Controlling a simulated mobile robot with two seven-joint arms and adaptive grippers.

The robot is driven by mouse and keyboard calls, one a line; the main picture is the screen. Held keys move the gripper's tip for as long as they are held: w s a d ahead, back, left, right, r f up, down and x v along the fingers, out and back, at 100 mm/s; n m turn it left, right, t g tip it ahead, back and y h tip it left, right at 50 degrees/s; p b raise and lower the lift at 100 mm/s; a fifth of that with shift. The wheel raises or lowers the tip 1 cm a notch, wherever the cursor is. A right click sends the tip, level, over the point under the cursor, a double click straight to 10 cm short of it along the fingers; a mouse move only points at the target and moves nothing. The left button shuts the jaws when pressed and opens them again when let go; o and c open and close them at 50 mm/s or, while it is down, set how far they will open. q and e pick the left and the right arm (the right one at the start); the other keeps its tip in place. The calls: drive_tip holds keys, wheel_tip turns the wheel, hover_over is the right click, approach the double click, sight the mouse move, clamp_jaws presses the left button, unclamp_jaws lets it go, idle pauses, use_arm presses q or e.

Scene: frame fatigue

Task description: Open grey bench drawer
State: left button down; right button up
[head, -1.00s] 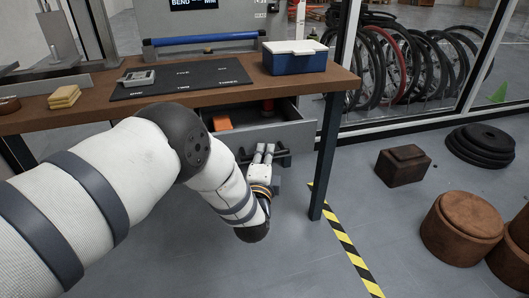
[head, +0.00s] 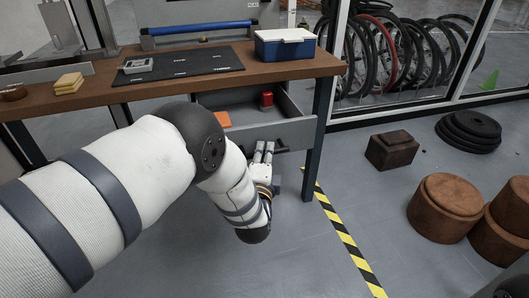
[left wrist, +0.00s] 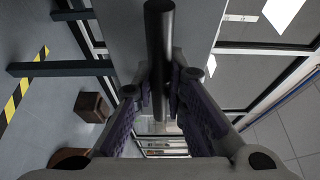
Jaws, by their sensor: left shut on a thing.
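The grey bench drawer (head: 270,136) stands open under the brown wooden bench (head: 206,80) in the head view. An orange thing (head: 222,119) and a red thing (head: 266,100) lie inside it. My left gripper (head: 264,150) is at the drawer front and shut on its dark bar handle. In the left wrist view the dark handle (left wrist: 160,50) passes between the two fingers (left wrist: 160,98) of this gripper. The grey drawer front (left wrist: 118,35) shows beside the handle. My forearm hides the left part of the drawer. My right gripper is not in view.
On the bench are a blue box with white lid (head: 285,44), a black mat (head: 184,66) and yellow pads (head: 69,83). A bench leg (head: 315,140) stands right of the drawer.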

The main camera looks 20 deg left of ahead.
use_arm(q)
drive_tip(key=c, duration=1.6)
unclamp_jaws()
drive_tip(key=v, duration=1.2)
